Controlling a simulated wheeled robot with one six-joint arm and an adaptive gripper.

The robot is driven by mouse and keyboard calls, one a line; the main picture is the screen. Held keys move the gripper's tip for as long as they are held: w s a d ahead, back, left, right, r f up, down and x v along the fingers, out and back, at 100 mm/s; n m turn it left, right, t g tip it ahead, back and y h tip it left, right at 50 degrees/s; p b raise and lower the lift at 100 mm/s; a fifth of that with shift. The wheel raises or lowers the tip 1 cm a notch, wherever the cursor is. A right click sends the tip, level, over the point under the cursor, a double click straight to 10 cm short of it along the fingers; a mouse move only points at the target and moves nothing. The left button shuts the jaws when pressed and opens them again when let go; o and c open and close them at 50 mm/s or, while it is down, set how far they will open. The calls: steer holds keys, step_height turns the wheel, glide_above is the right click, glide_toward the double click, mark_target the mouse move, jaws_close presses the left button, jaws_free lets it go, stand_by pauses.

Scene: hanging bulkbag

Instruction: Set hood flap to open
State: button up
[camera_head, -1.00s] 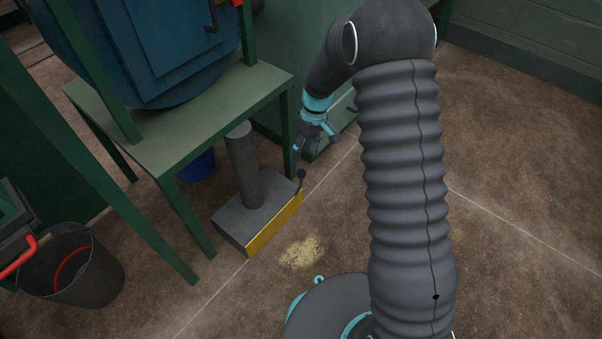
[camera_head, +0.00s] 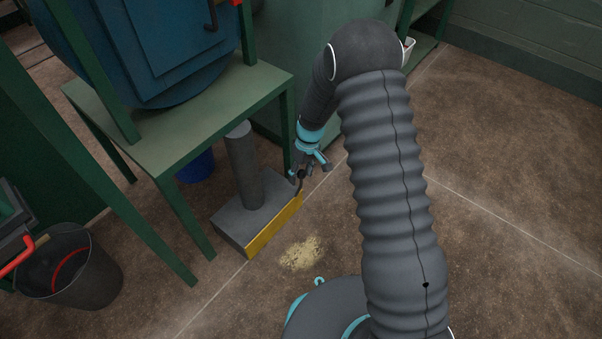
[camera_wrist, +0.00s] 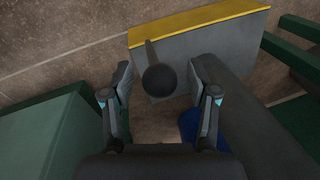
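A grey hood (camera_head: 262,202) with a round pipe on top sits low beside the green stand. A yellow flap (camera_head: 272,228) runs along its front side; it also shows as a yellow edge in the wrist view (camera_wrist: 200,22). A lever with a round black knob (camera_wrist: 159,79) rises at the hood's right end. My gripper (camera_head: 303,174) is at this knob. In the wrist view my gripper (camera_wrist: 161,72) is open, with one finger on each side of the knob and a visible gap on both sides. The flap's exact angle is hard to tell.
A green stand (camera_head: 185,145) holds a blue drum-like machine (camera_head: 170,50) above the hood. A blue bucket (camera_head: 196,166) is under the stand. A dark bin (camera_head: 82,275) is at the left. Spilled grain (camera_head: 300,252) lies on the otherwise open floor.

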jaws_close()
step_height(320, 180, up, 8)
steer(key=p, duration=0.3)
steer(key=shift+o, duration=0.2)
jaws_free()
step_height(320, 180, up, 12)
steer(key=w+d, duration=0.1)
steer(key=shift+w+d+f, duration=0.15)
steer(key=shift+w+d, duration=0.15)
steer(key=shift+d, duration=0.05)
stand_by(0.4)
